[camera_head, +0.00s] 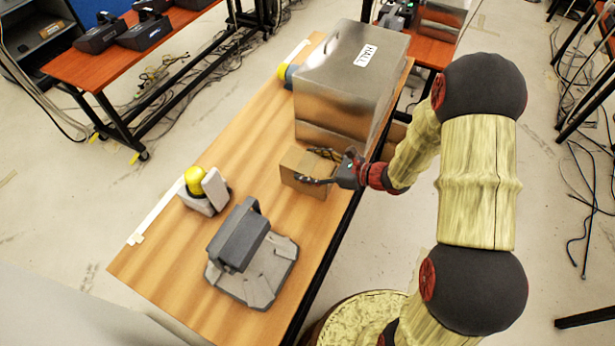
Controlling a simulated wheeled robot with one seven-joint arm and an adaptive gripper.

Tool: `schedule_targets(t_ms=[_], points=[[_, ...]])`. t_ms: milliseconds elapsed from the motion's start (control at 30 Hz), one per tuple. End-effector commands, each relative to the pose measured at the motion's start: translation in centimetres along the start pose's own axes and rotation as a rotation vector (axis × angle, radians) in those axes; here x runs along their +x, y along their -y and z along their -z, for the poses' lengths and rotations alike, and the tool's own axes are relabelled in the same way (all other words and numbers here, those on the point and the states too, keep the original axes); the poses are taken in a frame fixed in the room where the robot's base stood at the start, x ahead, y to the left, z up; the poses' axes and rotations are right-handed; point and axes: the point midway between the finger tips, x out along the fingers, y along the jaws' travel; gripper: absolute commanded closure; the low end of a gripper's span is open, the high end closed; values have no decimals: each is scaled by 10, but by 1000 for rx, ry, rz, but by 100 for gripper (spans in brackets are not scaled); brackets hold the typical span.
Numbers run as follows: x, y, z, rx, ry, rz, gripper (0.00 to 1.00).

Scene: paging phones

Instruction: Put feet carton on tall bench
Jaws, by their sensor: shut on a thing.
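A small brown cardboard carton (300,163) is at the right part of the wooden bench (180,255), just in front of a metal box labelled HALL. I cannot read any label on the carton. My gripper (322,167) reaches in from the right, with its dark fingers on either side of the carton's upper part, and is shut on it. I cannot tell whether the carton rests on the bench or is held slightly above it. No bench in view is marked as the tall bench.
The large metal box (345,85) stands close behind the carton. A grey device (250,255) and a small unit with a yellow dome (205,190) sit nearer. Red-topped tables (120,65) stand beyond. Cables (235,75) lie on the floor. Bare wood shows left of the carton.

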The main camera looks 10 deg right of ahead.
Motion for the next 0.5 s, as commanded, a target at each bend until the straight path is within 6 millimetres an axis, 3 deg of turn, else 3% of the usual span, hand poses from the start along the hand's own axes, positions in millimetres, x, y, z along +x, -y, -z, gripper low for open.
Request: schedule_targets(t_ms=[500], points=[[17, 1, 45, -1, 3, 0, 78]])
